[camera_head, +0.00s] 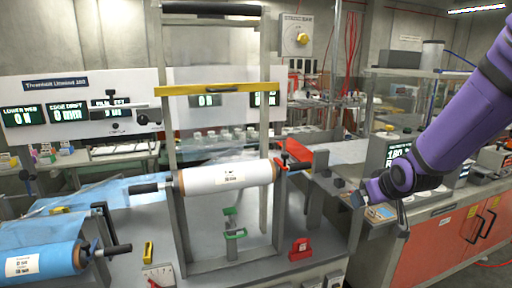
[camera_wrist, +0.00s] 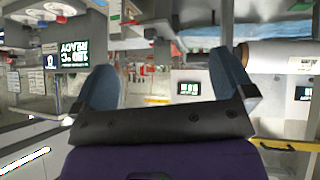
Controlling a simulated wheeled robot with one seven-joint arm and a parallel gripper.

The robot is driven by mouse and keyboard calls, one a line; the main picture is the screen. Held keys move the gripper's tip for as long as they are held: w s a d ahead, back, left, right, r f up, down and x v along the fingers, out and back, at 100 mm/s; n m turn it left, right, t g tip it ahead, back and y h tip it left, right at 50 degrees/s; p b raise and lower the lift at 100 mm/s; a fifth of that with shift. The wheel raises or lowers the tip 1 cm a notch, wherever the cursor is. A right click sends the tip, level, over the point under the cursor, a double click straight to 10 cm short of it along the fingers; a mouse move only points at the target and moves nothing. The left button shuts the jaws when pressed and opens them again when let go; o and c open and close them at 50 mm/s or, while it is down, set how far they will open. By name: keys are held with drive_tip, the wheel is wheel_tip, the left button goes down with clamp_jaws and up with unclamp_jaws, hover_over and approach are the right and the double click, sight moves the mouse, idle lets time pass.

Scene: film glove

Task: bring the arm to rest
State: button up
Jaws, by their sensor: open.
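My purple arm (camera_head: 455,120) reaches in from the upper right in the head view and points down and left. My gripper (camera_wrist: 172,78) shows in the wrist view with its two blue-grey fingers wide apart and nothing between them. In the head view it hangs right of the machine frame, in front of the display on the right-hand bench. It looks clear of the white roll, but its exact gap to the bench is hard to judge.
A white film roll (camera_head: 228,178) lies across a grey upright frame with a yellow bar (camera_head: 216,88). A blue film roll (camera_head: 42,264) sits at lower left. A red clamp (camera_head: 301,248) stands on the deck. The orange-fronted bench (camera_head: 440,245) is below my arm.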

drive_tip(key=s+r+m+g, duration=0.1)
drive_tip(key=s+r, duration=0.6)
drive_tip(key=s, duration=0.6)
drive_tip(key=s+r+m+g, duration=0.1)
drive_tip(key=s+r+g, duration=0.1)
drive_tip(key=s+r, duration=0.6)
drive_tip(key=s, duration=0.6)
drive_tip(key=shift+s+a+r, duration=0.2)
drive_tip(key=shift+s+a, duration=0.05)
